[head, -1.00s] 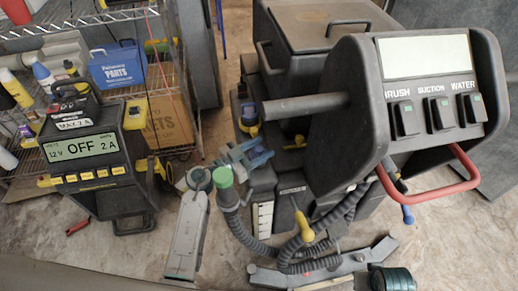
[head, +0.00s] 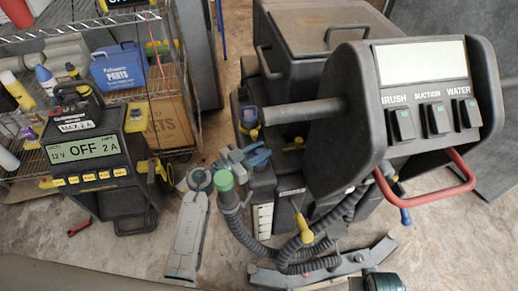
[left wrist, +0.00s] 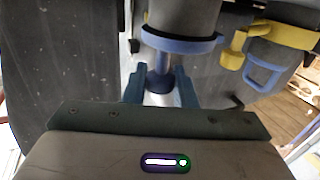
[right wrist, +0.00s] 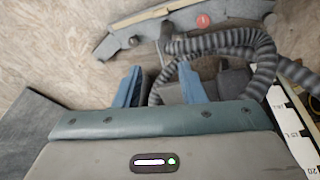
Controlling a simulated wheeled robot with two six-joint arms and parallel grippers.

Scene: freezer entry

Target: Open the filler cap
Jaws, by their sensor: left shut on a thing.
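The floor-cleaning machine (head: 330,115) stands at the right in the head view. My left gripper (head: 262,157) is low on its left side. In the left wrist view, my left gripper (left wrist: 159,85) has its teal fingers on either side of a dark blue stem-like part (left wrist: 158,62). This part sits below a blue ring (left wrist: 180,41) around a dark cylinder, apparently the filler cap. The fingers are shut on that blue part. My right gripper (right wrist: 160,88) is open in the right wrist view, its fingers apart above a ribbed hose.
A ribbed grey hose (right wrist: 215,42) runs near my right gripper. A charger reading OFF (head: 88,150) and a wire shelf (head: 150,75) stand at the left.

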